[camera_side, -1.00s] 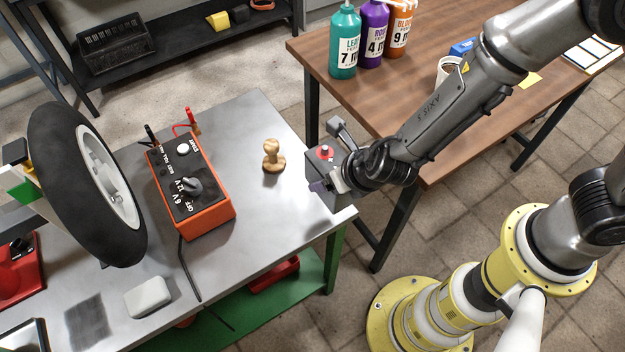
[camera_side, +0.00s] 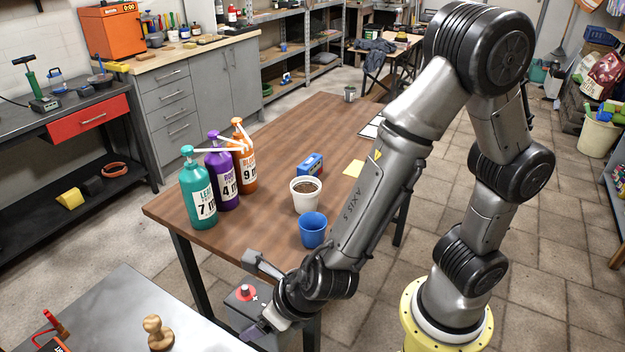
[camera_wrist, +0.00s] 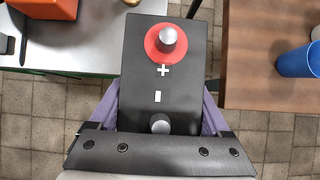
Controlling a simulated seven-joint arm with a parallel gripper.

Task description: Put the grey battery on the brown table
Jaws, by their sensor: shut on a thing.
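The grey battery (camera_side: 243,306) is a dark box with a red-ringed terminal on top. My gripper (camera_side: 262,318) is shut on it and holds it upright. In the wrist view the battery (camera_wrist: 150,90) sits between the purple fingers of my gripper (camera_wrist: 160,115), with plus and minus marks on its top. Floor shows on both sides of it, in the gap between the tables. The brown table (camera_side: 255,238) is beyond the battery in the side view. In the wrist view the brown table (camera_wrist: 250,70) is to the right. The battery's underside is hidden.
Teal (camera_side: 198,190), purple (camera_side: 222,175) and orange (camera_side: 243,160) pump bottles stand on the brown table's left part. A white pot (camera_side: 305,197), a blue cup (camera_side: 313,231) and a blue box (camera_side: 311,165) stand farther right. The grey table (camera_side: 110,305) holds a wooden stamp (camera_side: 158,335).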

